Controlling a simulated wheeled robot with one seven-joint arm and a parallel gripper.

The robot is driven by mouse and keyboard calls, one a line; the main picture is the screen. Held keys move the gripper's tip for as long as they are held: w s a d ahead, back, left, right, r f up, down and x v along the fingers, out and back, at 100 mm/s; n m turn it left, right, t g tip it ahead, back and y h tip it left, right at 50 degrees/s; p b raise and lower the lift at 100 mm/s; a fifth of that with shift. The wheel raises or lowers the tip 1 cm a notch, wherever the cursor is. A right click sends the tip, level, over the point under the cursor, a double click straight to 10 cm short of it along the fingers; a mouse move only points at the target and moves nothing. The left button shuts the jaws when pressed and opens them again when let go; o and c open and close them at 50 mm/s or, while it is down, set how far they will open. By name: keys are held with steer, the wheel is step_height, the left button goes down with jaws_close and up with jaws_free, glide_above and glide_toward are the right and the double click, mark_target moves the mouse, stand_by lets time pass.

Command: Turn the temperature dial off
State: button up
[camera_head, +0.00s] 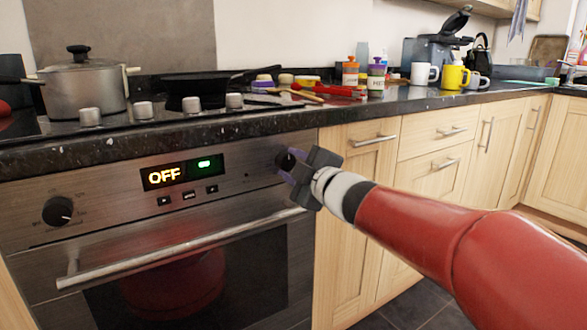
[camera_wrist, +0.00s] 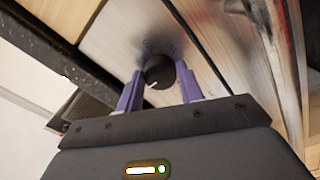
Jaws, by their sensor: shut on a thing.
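The oven front (camera_head: 230,220) has two black dials. One dial (camera_head: 57,211) is at the left of the panel with nothing near it. The other dial (camera_head: 284,161) is at the right end, and my gripper (camera_head: 291,167) is at it. In the wrist view this dial (camera_wrist: 159,72) sits between the purple fingers (camera_wrist: 160,88) of my gripper, its white mark pointing toward the gripper's body. My gripper is shut on this dial. The display (camera_head: 166,175) between the dials reads "OFF" in orange, with a small green light beside it. The frames show no label naming either dial.
The oven handle (camera_head: 190,246) runs across the door below the panel. The dark granite counter edge (camera_head: 160,131) overhangs above. Hob knobs (camera_head: 143,110), a pot (camera_head: 84,88) and a pan (camera_head: 196,91) are on top. Wooden cupboards (camera_head: 358,190) stand to the right.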

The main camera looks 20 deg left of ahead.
stand_by(0.3)
steer(key=o, duration=1)
steer(key=shift+d, duration=0.1)
steer(key=v, duration=0.7)
steer(key=shift+s+d, duration=0.2)
steer(key=shift+s, duration=0.05)
